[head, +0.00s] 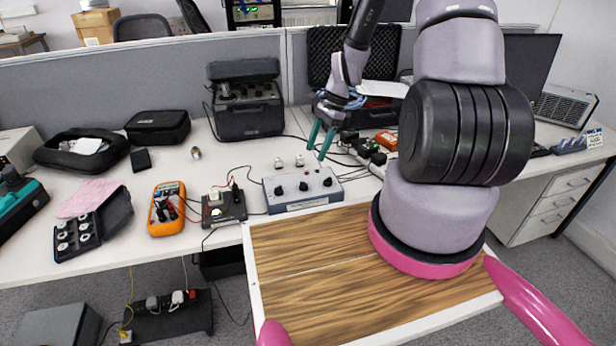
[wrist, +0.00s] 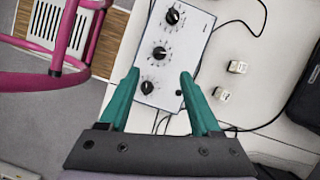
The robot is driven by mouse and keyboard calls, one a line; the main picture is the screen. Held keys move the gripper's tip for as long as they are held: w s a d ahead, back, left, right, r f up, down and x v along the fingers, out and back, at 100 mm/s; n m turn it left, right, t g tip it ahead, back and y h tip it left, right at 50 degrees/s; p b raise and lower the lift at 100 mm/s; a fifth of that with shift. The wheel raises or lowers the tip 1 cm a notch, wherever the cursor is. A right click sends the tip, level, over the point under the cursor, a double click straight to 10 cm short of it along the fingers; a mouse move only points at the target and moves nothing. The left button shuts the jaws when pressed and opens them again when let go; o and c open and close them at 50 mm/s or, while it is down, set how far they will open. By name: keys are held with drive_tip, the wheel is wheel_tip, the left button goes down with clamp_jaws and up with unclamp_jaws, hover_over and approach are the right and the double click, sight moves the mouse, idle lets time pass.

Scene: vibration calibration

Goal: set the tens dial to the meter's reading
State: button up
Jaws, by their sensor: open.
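A pale grey box (head: 318,201) with three black dials in a row stands on the bench; it also shows in the wrist view (wrist: 188,28). The dials there are a top one (wrist: 172,16), a middle one (wrist: 159,52) and a lower one (wrist: 147,87). Their markings are too small to read, so I cannot tell which is the tens dial. An orange meter (head: 155,216) lies to the left; its reading is not legible. My gripper (head: 315,153) is open and empty above the box. In the wrist view its teal fingertips (wrist: 160,72) are spread, with the lower dial between the fingers, nearer the left one.
A small dark device (head: 225,208) with wires sits between meter and box. Two small pale cubes (wrist: 237,67) stand behind the box. A black case (head: 247,120) and an orange item (head: 387,139) are farther back. The wooden surface (head: 310,270) in front is clear.

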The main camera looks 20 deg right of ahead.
sight(304, 183)
drive_tip(key=x, duration=1.1)
drive_tip(key=shift+f, duration=0.15)
clamp_jaws()
